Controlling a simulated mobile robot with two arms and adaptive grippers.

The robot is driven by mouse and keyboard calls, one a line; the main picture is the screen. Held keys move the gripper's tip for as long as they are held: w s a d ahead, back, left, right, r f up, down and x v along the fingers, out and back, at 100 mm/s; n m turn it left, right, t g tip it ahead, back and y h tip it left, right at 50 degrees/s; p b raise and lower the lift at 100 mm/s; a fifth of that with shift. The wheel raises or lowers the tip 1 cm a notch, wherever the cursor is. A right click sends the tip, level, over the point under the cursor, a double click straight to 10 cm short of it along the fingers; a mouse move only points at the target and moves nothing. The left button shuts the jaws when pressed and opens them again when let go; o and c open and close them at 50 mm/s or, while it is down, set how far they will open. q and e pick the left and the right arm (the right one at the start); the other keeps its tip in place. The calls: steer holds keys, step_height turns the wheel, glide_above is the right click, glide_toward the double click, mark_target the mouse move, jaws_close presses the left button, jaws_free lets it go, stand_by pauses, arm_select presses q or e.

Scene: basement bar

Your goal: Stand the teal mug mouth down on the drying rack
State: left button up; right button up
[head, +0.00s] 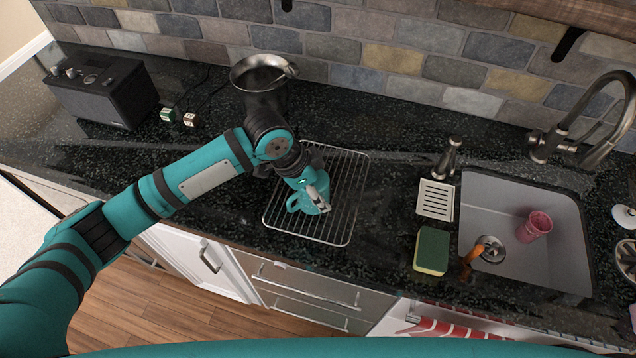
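The teal mug (298,203) is at the drying rack (345,222), a wire rack on the dark counter. Its handle points to the left. My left gripper (319,199) is right at the mug, coming down from above with its fingers against or just over the mug's right side. The gripper and wrist cover part of the mug, so I cannot tell whether its mouth faces down, or whether the fingers are closed on it. The mug appears to be on or just above the wires. My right gripper is not in view.
A sink (560,240) with a pink cup (534,226) is to the right. A green-and-yellow sponge (432,250), a soap dish (436,200) and a soap dispenser (447,160) stand between rack and sink.

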arm_select(q)
steer(key=shift+f, duration=0.5)
steer(key=shift+f, duration=0.35)
steer(key=o, duration=1.4)
steer(key=shift+c, duration=0.2)
